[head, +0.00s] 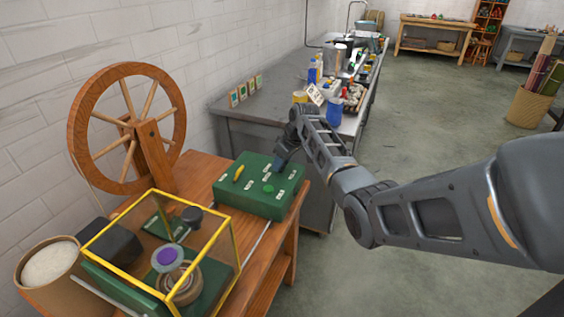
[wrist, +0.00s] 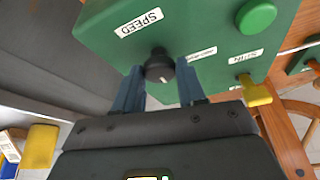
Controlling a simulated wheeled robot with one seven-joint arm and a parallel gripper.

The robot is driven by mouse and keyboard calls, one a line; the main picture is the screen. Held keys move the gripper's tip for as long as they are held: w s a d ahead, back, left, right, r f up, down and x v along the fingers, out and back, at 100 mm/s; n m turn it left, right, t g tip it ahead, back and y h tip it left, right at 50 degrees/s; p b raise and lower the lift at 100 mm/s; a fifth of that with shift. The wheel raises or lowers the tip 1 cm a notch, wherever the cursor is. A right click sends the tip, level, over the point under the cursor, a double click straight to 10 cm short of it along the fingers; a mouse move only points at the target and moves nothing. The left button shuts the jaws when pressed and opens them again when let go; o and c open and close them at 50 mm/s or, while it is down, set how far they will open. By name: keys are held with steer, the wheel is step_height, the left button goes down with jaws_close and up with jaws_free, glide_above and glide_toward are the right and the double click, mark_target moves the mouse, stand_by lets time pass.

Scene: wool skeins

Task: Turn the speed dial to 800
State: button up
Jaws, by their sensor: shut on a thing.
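The green control box (head: 245,205) sits on the wooden bench in the head view, and its face fills the upper wrist view (wrist: 105,40). The dark round speed dial (wrist: 159,66) stands out from that face below a white SPEED label (wrist: 139,22). A pale mark shows on its rim. My gripper (wrist: 158,72) is shut on the dial, one blue-grey finger on each side. In the head view my gripper (head: 281,160) reaches the box's far right part and hides the dial. I cannot read a dial setting.
A green button (head: 268,188) and a yellow lever (head: 239,172) are on the same box, close to my gripper. A yellow-framed clear guard (head: 238,258) stands nearer, a wooden wheel (head: 79,125) to the left. A cluttered grey counter (head: 262,107) lies behind.

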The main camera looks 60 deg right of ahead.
stand_by(0.4)
steer(key=o, duration=1)
steer(key=v, duration=0.7)
steer(key=shift+s+r, duration=0.1)
steer(key=shift+r, duration=0.3)
